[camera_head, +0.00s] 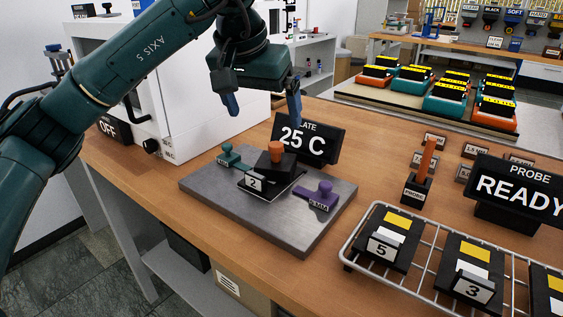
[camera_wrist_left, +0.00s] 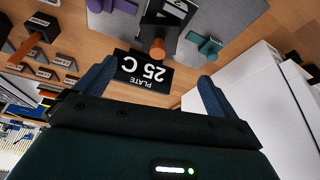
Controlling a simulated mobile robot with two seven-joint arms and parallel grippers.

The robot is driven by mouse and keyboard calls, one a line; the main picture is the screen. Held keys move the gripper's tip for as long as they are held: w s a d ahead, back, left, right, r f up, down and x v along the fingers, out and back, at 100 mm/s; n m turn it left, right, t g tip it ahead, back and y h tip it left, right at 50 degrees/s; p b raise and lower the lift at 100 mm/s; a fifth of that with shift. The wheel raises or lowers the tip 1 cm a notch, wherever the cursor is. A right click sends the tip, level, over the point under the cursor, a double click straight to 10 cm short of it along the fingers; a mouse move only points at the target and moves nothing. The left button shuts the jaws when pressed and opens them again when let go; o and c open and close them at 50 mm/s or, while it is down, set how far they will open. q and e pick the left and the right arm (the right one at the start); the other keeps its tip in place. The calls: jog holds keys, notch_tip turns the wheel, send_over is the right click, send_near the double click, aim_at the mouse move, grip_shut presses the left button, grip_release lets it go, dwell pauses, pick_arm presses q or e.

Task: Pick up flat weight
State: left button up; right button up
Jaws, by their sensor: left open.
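A black block with an orange knob (camera_head: 275,160), which looks like the flat weight, sits on a dark piece labelled 2 (camera_head: 254,183) on the grey metal plate (camera_head: 305,236). Its orange knob also shows in the left wrist view (camera_wrist_left: 157,48). My left gripper (camera_head: 263,108) is open and empty, with blue fingers pointing down above and behind the block. In the left wrist view my fingers (camera_wrist_left: 157,75) are spread apart, with the block beyond them. My right gripper is not in view.
A teal handled piece (camera_head: 229,156) and a purple handled piece (camera_head: 321,196) flank the block. The "PLATE 25 C" sign (camera_head: 307,140) stands close behind it. A white machine (camera_head: 195,100) stands left. A wire rack (camera_head: 346,262) with numbered pieces and a "READY" sign (camera_head: 518,190) are right.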

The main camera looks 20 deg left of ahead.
aim_at(273, 146)
pick_arm(q)
jog(key=b+x, duration=0.1)
jog(key=x, duration=0.6)
jog(key=shift+f, duration=0.2)
jog(key=x, duration=0.5)
jog(key=shift+f+b, duration=0.1)
jog(key=shift+b, duration=0.3)
jog(key=shift+d, duration=0.1)
jog(key=c, duration=1.9)
jog(key=shift+w+r, duration=0.1)
jog(key=shift+r, duration=0.1)
grip_shut()
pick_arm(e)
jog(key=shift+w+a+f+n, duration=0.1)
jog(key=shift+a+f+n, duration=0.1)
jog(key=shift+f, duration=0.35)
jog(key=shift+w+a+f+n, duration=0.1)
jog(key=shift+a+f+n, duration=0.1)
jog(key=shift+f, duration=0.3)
